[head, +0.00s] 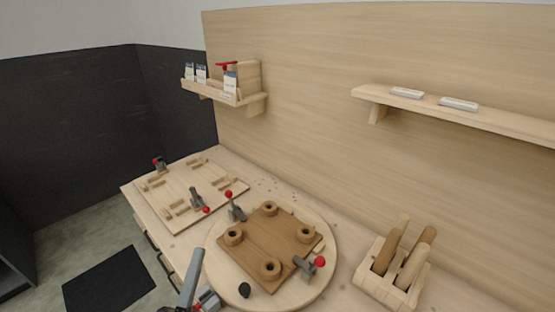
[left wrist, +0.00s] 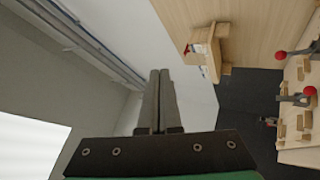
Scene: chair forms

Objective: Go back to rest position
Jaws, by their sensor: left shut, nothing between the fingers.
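My left gripper (head: 190,279) shows at the bottom of the head view as a grey finger shape, just left of the round wooden plate (head: 322,280). In the left wrist view its two long grey fingers (left wrist: 159,100) lie together with nothing between them. They point toward the wall and ceiling, away from the bench. My right gripper is in neither view. A brown wooden form (head: 262,243) with several round posts lies on the round plate, held among red-knobbed clamps (head: 320,262). The left gripper is apart from the form.
A flat wooden jig board (head: 187,193) with clamps lies on the bench at left. A wooden holder (head: 377,290) with thick wooden pieces stands at right. A small shelf (head: 255,103) and a long shelf (head: 480,117) are on the wooden back wall. A black mat (head: 108,280) lies on the floor.

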